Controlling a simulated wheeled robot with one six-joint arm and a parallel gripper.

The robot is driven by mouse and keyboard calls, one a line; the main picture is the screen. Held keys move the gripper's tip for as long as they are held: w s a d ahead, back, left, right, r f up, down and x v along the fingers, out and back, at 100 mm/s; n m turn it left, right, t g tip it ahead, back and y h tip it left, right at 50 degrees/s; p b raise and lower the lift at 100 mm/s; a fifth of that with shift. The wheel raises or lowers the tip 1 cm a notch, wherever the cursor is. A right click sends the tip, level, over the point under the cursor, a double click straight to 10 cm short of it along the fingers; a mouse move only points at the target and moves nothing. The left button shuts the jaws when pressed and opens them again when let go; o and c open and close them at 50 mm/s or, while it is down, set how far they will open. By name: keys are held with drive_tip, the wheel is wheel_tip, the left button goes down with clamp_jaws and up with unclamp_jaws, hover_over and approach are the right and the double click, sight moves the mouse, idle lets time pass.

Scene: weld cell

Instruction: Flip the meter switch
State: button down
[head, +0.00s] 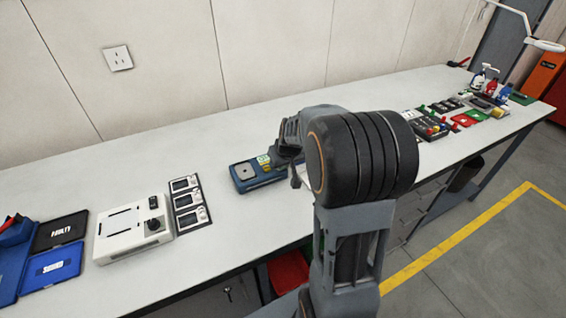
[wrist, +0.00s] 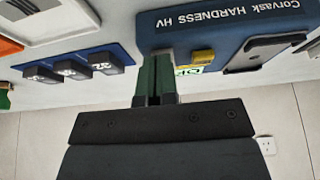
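The meter is a blue box labelled "Corvask HARDNESS HV" (wrist: 235,28). In the head view the blue meter (head: 243,184) lies on the bench, left of my arm, with a grey plate on top and its right end partly hidden. A small yellow part (wrist: 202,57) and a green-and-white label (wrist: 188,70) show on it in the wrist view; I cannot tell whether the yellow part is the switch. My gripper (wrist: 157,78) has its green fingers together, with nothing seen between them, close to the meter's edge. Whether the fingertips touch it is unclear.
A blue strip with several dark blocks (wrist: 72,69) lies beside the meter in the wrist view. In the head view, a white box with a knob (head: 120,237) and a dark panel (head: 190,203) stand to the left. Bare bench lies between the panel and the meter.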

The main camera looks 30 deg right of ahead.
drive_tip(key=shift+w+r, duration=0.4)
drive_tip(key=shift+w, duration=0.05)
drive_tip(key=p+v, duration=0.3)
drive_tip(key=v, duration=0.1)
drive_tip(key=shift+r, duration=0.3)
drive_tip(key=s+f+v, duration=0.1)
drive_tip(key=v, duration=0.8)
drive_tip(key=s+a+f+g, duration=0.1)
drive_tip(key=s+a+f, duration=0.2)
drive_tip(key=s+a, duration=0.8)
drive_tip(key=shift+s+a, duration=0.3)
drive_tip(key=shift+s, duration=0.7)
drive_tip(key=shift+f, duration=0.15)
